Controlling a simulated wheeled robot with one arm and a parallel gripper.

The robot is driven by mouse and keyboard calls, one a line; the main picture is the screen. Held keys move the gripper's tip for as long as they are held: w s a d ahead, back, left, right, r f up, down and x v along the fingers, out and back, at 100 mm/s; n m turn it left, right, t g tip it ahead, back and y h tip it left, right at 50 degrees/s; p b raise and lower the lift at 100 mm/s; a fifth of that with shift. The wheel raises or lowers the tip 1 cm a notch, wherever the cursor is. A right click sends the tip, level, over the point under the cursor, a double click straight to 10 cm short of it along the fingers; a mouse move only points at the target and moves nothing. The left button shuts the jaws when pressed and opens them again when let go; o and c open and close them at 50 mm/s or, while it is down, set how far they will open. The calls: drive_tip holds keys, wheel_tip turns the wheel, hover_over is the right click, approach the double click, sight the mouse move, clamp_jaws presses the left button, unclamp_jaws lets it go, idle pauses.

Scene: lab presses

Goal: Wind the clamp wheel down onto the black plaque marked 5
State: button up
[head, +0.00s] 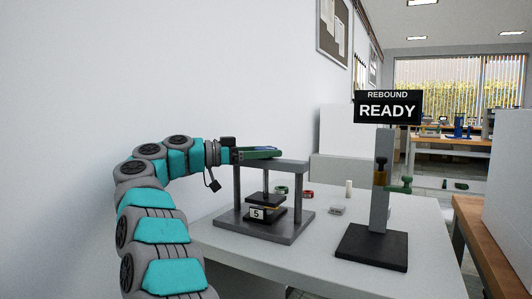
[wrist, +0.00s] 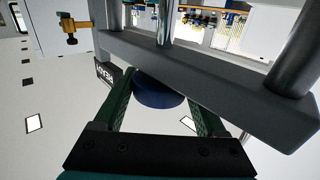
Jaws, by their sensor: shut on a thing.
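A grey press frame (head: 272,165) stands on the table in the head view. A dark pressing plate (head: 266,198) hangs inside it from a thin screw. Below it is a black plaque (head: 270,217) with a white label marked 5 (head: 257,214). A narrow gap seems to show between plate and plaque. My gripper (head: 262,152) lies level over the crossbar's top. In the wrist view its green fingers (wrist: 160,102) are shut on a round dark-blue wheel (wrist: 158,92), taken to be the clamp wheel. The wheel is mostly hidden in the head view.
Green (head: 282,190) and red (head: 307,194) rings, a pale cylinder (head: 349,188) and a small white block (head: 337,210) lie behind and between. The table's front right is clear. A wall is close on the left.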

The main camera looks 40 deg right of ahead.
sight(266, 148)
idle(0.4)
drive_tip(key=o, duration=1.3)
drive_tip(key=shift+r, duration=0.15)
drive_tip(key=shift+r, duration=1.55)
drive_tip(key=shift+s+a+r+b, duration=0.1)
drive_tip(key=shift+s+a+b, duration=0.3)
drive_tip(key=shift+s+b, duration=0.15)
drive_tip(key=shift+s+a+b, duration=0.35)
drive_tip(key=shift+s+b, duration=0.1)
drive_tip(key=shift+s, duration=0.2)
drive_tip(key=shift+s+a+r+b, duration=0.25)
drive_tip(key=shift+s+a+b, duration=0.95)
drive_tip(key=shift+s, duration=0.7)
drive_tip(key=shift+s+a+r+b, duration=0.2)
drive_tip(key=shift+s+a+b, duration=0.95)
drive_tip(key=shift+s, duration=0.7)
drive_tip(key=shift+s+a+r+b, duration=0.25)
drive_tip(key=shift+s+a+b, duration=0.95)
drive_tip(key=shift+s, duration=0.7)
